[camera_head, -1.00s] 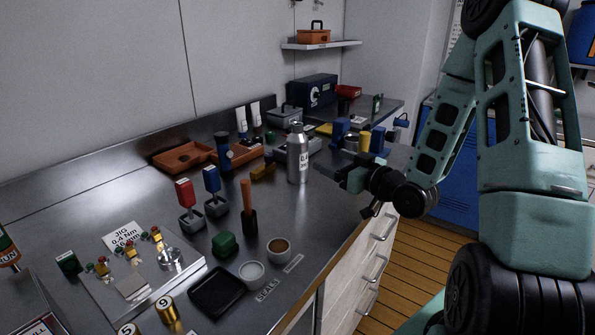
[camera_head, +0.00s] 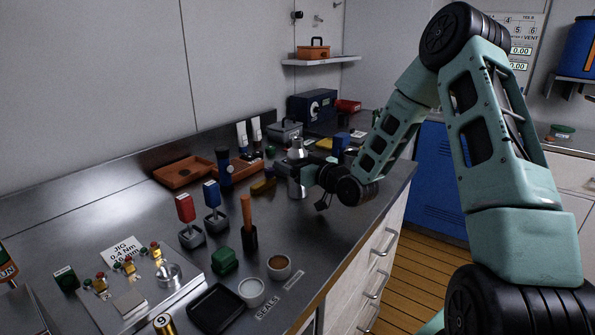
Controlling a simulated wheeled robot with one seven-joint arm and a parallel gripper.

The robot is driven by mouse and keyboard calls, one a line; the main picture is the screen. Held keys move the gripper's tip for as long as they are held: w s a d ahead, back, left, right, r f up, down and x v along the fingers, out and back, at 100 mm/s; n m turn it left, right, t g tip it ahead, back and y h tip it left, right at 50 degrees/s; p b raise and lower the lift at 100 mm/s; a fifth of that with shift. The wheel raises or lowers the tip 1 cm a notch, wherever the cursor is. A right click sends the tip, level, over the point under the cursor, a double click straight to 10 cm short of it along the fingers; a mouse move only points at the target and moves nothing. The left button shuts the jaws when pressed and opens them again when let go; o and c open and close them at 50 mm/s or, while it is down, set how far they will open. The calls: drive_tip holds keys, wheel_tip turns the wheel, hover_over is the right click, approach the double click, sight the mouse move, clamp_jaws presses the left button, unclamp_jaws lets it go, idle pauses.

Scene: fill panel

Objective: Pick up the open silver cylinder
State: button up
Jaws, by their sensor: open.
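A silver bottle-shaped cylinder (camera_head: 297,150) with a narrow neck stands upright towards the back of the steel bench. Whether its top is open is too small to tell. My gripper (camera_head: 290,168) is open and level at the bottle's mid-height, coming from the right. It covers the bottle's middle and label; the shoulder shows above and the base below. I cannot tell whether the fingers are around the bottle or in front of it. A short silver cylinder (camera_head: 168,273) also sits on the jig plate at the front left.
Red-handled (camera_head: 185,209) and blue-handled (camera_head: 211,194) tools stand nearer.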

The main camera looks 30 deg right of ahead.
drive_tip(key=shift+w+a, duration=0.1)
drive_tip(key=shift+w, duration=0.5)
drive_tip(key=c, duration=1.4)
drive_tip(key=shift+c, duration=0.4)
drive_tip(key=shift+r, duration=0.2)
